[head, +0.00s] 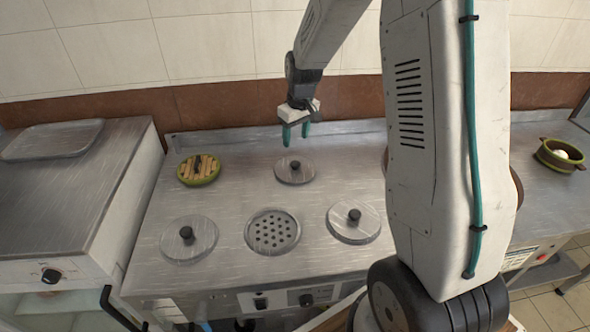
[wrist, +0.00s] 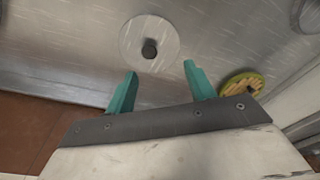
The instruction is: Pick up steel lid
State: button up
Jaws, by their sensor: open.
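Several round steel lids with black knobs lie on the steel counter in the head view: one at the back middle (head: 283,173), one at front left (head: 203,244) and one at front right (head: 341,233). My gripper (head: 296,141) is open and empty, its two teal fingers pointing down above the counter just behind the back middle lid. In the wrist view, that lid (wrist: 133,38) lies beyond the fingertips of my gripper (wrist: 160,68), its knob roughly in line with the gap between them. The fingers are apart from the lid.
A green-rimmed round item with yellow slats (head: 199,170) sits left of the back lid. A perforated round plate (head: 272,231) lies between the front lids. A green bowl (head: 548,158) stands far right, and a metal tray (head: 53,140) far left. A tiled wall is behind.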

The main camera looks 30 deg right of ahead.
send_near(295, 163)
jog(key=shift+s+f, duration=0.15)
jog(key=shift+f, duration=0.25)
jog(key=f, duration=0.5)
jog(key=w+f, duration=0.1)
jog(key=f, duration=0.2)
jog(key=shift+w, duration=0.1)
jog(key=c, duration=1)
jog(key=shift+c, duration=0.2)
jog(key=shift+r, duration=0.1)
